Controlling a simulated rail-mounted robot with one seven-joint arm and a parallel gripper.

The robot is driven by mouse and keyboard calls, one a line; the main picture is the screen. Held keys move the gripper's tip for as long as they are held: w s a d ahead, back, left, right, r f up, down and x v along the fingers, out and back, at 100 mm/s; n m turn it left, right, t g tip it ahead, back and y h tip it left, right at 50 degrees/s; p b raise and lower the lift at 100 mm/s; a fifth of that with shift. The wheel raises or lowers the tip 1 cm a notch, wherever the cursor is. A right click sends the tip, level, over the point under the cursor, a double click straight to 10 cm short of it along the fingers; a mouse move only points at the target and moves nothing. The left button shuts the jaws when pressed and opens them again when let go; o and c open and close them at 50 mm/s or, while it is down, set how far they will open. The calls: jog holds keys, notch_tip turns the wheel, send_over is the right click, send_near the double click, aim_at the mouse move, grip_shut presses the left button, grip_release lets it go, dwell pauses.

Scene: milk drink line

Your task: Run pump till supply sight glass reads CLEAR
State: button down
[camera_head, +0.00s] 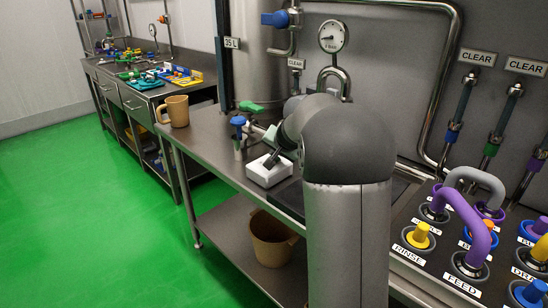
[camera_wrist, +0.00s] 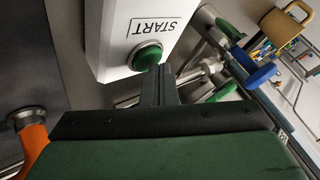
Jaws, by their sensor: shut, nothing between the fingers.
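My gripper (camera_wrist: 160,72) is shut and empty in the wrist view. Its fingertips are at the edge of a round green button (camera_wrist: 147,54) on a white box marked START; I cannot tell if they touch it. In the head view my gripper (camera_head: 272,163) points down at the white box (camera_head: 268,174) on the steel bench, and hides its button. Two upright sight tubes, a left one (camera_head: 461,105) and a right one (camera_head: 503,120), stand on the back wall at the right. Each has a CLEAR sign above it. I cannot tell which is the supply glass.
A pressure gauge (camera_head: 332,36) and a 35 L tank (camera_head: 258,60) stand behind my arm. A panel (camera_head: 440,272) at lower right bears coloured hose ports, with labels including RINSE and FEED. A tan mug (camera_head: 176,111) stands at the bench's left end. The green floor is clear.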

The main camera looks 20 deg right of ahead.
jog(key=shift+r+p, duration=0.45)
jog(key=shift+r, duration=0.3)
jog(key=shift+r, duration=0.1)
notch_tip(320, 180, up, 5)
jog(key=p, duration=0.3)
jog(key=shift+p, duration=0.4)
